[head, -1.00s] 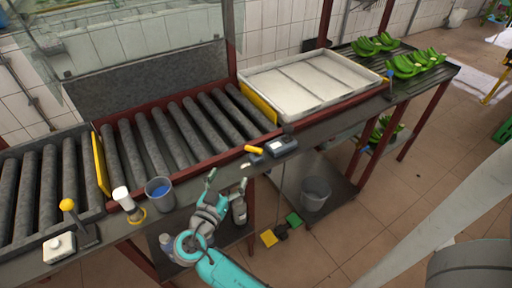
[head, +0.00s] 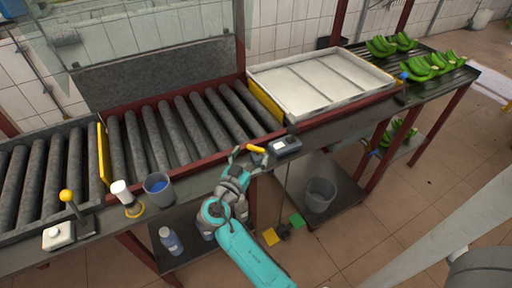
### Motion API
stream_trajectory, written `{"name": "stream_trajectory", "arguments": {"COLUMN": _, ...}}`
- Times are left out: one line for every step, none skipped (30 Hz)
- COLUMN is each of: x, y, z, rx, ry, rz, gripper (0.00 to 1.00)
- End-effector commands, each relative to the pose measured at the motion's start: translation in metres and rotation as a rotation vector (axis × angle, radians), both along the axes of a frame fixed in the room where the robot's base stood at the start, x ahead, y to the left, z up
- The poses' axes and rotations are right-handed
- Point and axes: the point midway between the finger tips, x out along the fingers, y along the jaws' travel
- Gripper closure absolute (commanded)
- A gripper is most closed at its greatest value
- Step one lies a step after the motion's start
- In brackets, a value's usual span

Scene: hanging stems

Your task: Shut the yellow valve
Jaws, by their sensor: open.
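The yellow valve appears as a short yellow handle (head: 256,149) on the front edge of the conveyor bench, just left of a small grey box. It lies slanted, and its base is partly hidden by my gripper. My gripper (head: 249,157) is open and empty, with its fingertips right at the handle, one to its left and one just below it. I cannot tell whether the fingers touch it.
The grey box (head: 285,145) sits close right of the handle. Left on the bench edge are a grey cup (head: 158,189), a white-topped item (head: 121,191) and a yellow-knobbed lever (head: 67,196). A white tray (head: 320,82) lies behind. A bucket (head: 320,194) stands below.

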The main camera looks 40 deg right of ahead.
Motion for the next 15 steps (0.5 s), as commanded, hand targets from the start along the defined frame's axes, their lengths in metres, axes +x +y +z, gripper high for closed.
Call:
{"name": "stream_trajectory", "arguments": {"x": 0.002, "y": -0.009, "z": 0.0, "rx": 0.0, "ry": 0.0, "rz": -0.004, "gripper": 0.1}}
{"name": "stream_trajectory", "arguments": {"x": 0.004, "y": -0.013, "z": 0.0, "rx": 0.0, "ry": 0.0, "rz": -0.004, "gripper": 0.1}}
{"name": "stream_trajectory", "arguments": {"x": 0.006, "y": -0.018, "z": 0.0, "rx": 0.001, "ry": 0.0, "rz": -0.003, "gripper": 0.1}}
{"name": "stream_trajectory", "arguments": {"x": 0.007, "y": -0.021, "z": 0.0, "rx": 0.001, "ry": 0.0, "rz": -0.003, "gripper": 0.1}}
{"name": "stream_trajectory", "arguments": {"x": 0.009, "y": -0.024, "z": 0.0, "rx": 0.001, "ry": 0.0, "rz": -0.003, "gripper": 0.1}}
{"name": "stream_trajectory", "arguments": {"x": 0.01, "y": -0.028, "z": 0.0, "rx": 0.001, "ry": 0.0, "rz": -0.002, "gripper": 0.1}}
{"name": "stream_trajectory", "arguments": {"x": 0.011, "y": -0.03, "z": 0.0, "rx": 0.0, "ry": -0.001, "rz": -0.002, "gripper": 0.1}}
{"name": "stream_trajectory", "arguments": {"x": 0.012, "y": -0.031, "z": 0.0, "rx": 0.0, "ry": -0.001, "rz": -0.002, "gripper": 0.1}}
{"name": "stream_trajectory", "arguments": {"x": 0.013, "y": -0.033, "z": 0.0, "rx": 0.0, "ry": -0.001, "rz": -0.001, "gripper": 0.1}}
{"name": "stream_trajectory", "arguments": {"x": 0.013, "y": -0.034, "z": 0.0, "rx": 0.0, "ry": -0.001, "rz": -0.001, "gripper": 0.1}}
{"name": "stream_trajectory", "arguments": {"x": 0.014, "y": -0.035, "z": 0.0, "rx": 0.0, "ry": 0.0, "rz": -0.001, "gripper": 0.1}}
{"name": "stream_trajectory", "arguments": {"x": 0.014, "y": -0.036, "z": 0.0, "rx": 0.0, "ry": 0.0, "rz": -0.001, "gripper": 0.1}}
{"name": "stream_trajectory", "arguments": {"x": 0.014, "y": -0.036, "z": 0.0, "rx": 0.0, "ry": 0.0, "rz": 0.0, "gripper": 0.1}}
{"name": "stream_trajectory", "arguments": {"x": 0.014, "y": -0.036, "z": 0.0, "rx": 0.0, "ry": 0.0, "rz": 0.0, "gripper": 0.1}}
{"name": "stream_trajectory", "arguments": {"x": 0.014, "y": -0.037, "z": 0.0, "rx": 0.0, "ry": 0.0, "rz": 0.0, "gripper": 0.1}}
